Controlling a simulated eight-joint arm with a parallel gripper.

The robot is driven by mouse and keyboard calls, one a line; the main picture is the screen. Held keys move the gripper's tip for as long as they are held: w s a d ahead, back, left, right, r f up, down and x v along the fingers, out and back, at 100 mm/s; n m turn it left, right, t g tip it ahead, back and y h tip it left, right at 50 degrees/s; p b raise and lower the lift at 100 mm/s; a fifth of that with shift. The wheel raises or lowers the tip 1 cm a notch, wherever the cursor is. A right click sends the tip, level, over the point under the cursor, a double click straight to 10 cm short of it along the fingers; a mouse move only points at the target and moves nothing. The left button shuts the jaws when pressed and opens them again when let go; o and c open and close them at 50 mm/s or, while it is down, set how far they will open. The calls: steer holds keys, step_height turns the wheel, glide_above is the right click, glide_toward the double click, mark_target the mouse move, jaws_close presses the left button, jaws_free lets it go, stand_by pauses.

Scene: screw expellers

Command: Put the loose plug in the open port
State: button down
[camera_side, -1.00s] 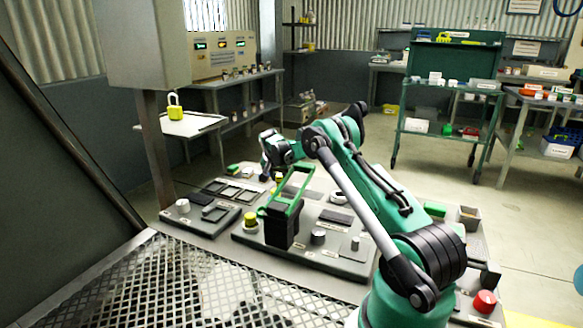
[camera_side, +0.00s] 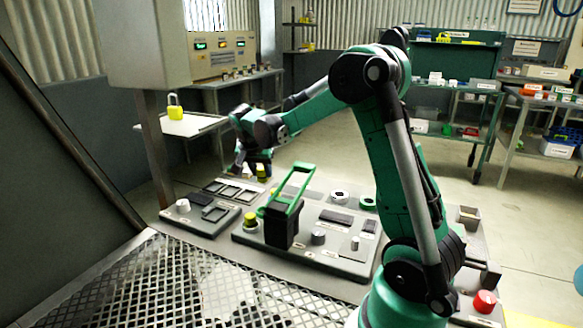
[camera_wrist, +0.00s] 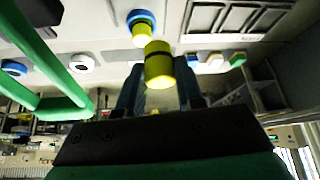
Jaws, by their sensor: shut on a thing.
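A yellow plug with a dark band (camera_wrist: 158,65) is between the fingertips of my gripper (camera_wrist: 160,90) in the wrist view. In the side view my gripper (camera_side: 255,163) is at the far left end of the bench, with the yellow plug (camera_side: 262,171) under it. I cannot tell which is the open port.
A green handle on a black block (camera_side: 282,226) rises from the panel (camera_side: 330,262), right of the yellow cylinder. Grey trays (camera_side: 214,213) lie to the left. A red button (camera_side: 484,301) is at the right. Metal mesh (camera_side: 190,290) covers the front.

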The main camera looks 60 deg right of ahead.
mark_target(261, 177)
steer(key=shift+s+a+f, duration=0.1)
steer(key=shift+s+a, duration=0.25)
steer(key=shift+a, duration=0.25)
steer(key=shift+s+a+f, duration=0.1)
steer(key=shift+s+a, duration=0.25)
steer(key=shift+a, duration=0.2)
steer(key=shift+s+a+f, duration=0.1)
steer(key=shift+f, duration=2.3)
steer(key=shift+f, duration=1.1)
steer(key=shift+c, duration=0.4)
jaws_free()
steer(key=shift+r, duration=0.15)
steer(key=shift+r, duration=4.4)
